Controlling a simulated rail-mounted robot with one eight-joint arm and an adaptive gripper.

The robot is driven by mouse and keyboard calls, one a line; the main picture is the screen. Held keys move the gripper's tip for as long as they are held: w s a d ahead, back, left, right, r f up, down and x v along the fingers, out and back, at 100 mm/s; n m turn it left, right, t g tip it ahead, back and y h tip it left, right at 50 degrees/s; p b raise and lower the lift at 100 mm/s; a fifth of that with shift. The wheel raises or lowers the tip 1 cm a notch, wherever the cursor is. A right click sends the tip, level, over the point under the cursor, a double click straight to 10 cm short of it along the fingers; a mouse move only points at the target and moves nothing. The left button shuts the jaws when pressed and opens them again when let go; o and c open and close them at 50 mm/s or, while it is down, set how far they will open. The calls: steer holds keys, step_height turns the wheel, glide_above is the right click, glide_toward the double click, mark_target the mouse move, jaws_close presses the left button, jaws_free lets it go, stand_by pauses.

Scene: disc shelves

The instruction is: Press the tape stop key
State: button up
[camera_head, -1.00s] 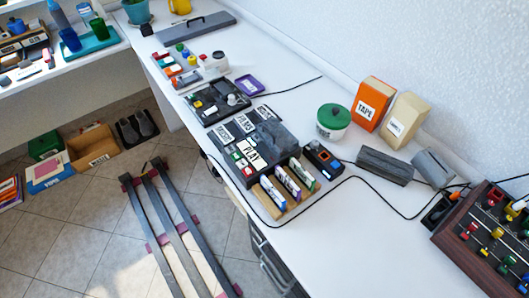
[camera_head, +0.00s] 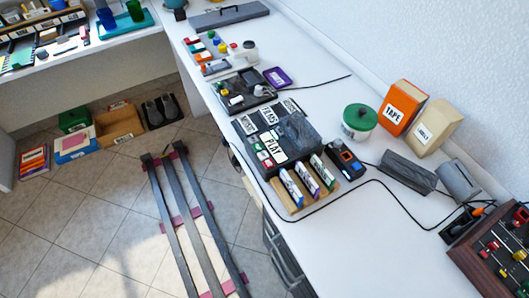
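The black tape machine (camera_head: 308,141) lies on the white counter near the middle of the view. It carries several white labels, one reading PLAY (camera_head: 273,148). A short row of small coloured keys sits along its left front side, with a green key (camera_head: 256,147) and a red key (camera_head: 268,163) among them. The keys are too small for me to tell which one is stop or whether any is pressed. My gripper is not in view.
A wooden rack (camera_head: 291,205) of upright cassettes and a small dark device (camera_head: 345,158) stand beside the machine. A green-lidded tub (camera_head: 358,122) and orange TAPE box (camera_head: 402,106) stand right. A black cable crosses the counter. Dark rails (camera_head: 190,225) lie on the floor.

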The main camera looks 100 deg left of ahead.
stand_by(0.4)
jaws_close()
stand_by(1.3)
